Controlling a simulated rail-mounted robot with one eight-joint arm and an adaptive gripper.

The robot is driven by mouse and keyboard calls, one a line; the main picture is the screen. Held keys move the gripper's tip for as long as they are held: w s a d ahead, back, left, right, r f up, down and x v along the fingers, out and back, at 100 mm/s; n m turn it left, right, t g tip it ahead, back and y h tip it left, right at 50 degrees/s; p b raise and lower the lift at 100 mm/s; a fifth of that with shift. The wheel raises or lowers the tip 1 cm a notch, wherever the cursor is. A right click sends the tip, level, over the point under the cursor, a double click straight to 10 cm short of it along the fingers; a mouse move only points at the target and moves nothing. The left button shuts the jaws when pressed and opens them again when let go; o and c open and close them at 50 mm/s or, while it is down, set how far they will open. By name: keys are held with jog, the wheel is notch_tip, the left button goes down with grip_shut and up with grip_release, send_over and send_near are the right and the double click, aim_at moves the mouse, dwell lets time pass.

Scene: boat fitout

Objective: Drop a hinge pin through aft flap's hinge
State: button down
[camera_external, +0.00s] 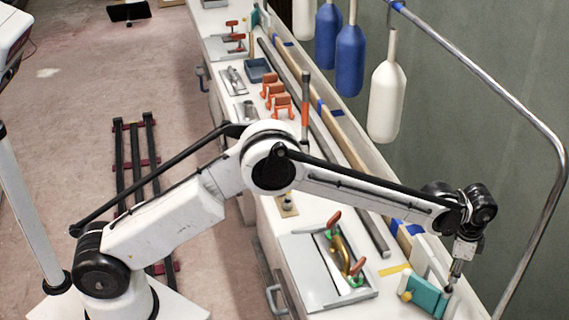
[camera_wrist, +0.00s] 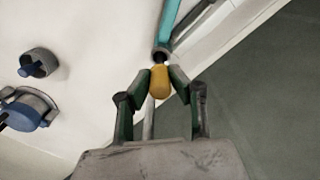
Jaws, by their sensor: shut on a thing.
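My gripper (camera_wrist: 158,88) is shut on the yellow head of a hinge pin (camera_wrist: 160,83) in the wrist view. A dark round hinge barrel end (camera_wrist: 161,52) lies just beyond the yellow head, at the near end of a teal flap edge (camera_wrist: 170,20). In the external view my gripper (camera_external: 453,281) points down at the right end of the teal flap (camera_external: 426,296), at the near right of the white bench. The pin is too small to make out there.
A grey tray (camera_external: 300,262) with red-handled, green-footed clamps and a brass handle lies left of the flap. A white upright panel (camera_external: 432,262) stands behind the flap. A metal rail (camera_external: 500,95) curves down at right. The wrist view shows blue-and-grey round fittings (camera_wrist: 38,64).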

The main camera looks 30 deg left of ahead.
jog(key=shift+f+b, duration=1.55)
jog(key=shift+f, duration=0.85)
jog(key=c, duration=1.5)
grip_release()
notch_tip(320, 180, up, 12)
